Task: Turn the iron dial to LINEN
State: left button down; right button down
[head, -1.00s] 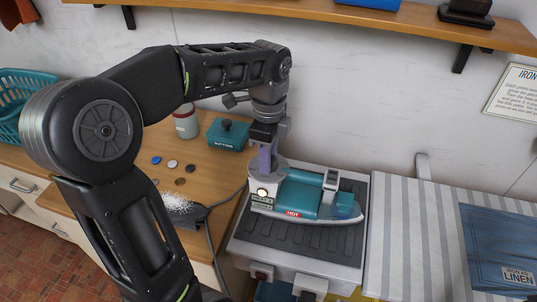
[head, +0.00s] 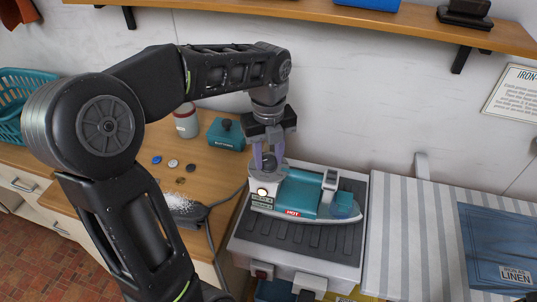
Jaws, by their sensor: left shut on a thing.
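The teal and grey iron (head: 310,194) lies on a ribbed dark rest on a white cabinet. A red HOT label shows on its side and a lit round lamp near its left end. My left gripper (head: 268,160) points down over the iron's left end, its purple fingers on the dark dial (head: 271,160). It is shut on the dial. The dial's markings and pointer cannot be read. My right gripper is not in view.
A blue cloth tagged LINEN (head: 500,245) lies on the striped ironing board (head: 405,230) at right. A teal buttons box (head: 226,135) and a jar (head: 186,122) stand behind on the wooden counter. A cord runs left of the iron. A shelf overhangs above.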

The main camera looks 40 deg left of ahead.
aim_at(269, 160)
pick_arm(q)
jog(key=shift+m, duration=0.6)
jog(key=c, duration=0.9)
grip_release()
jog(key=shift+c, duration=0.2)
jog(key=shift+r, duration=0.15)
notch_tip(269, 160, up, 8)
jog(key=shift+f, duration=0.2)
jog(key=shift+f, duration=0.1)
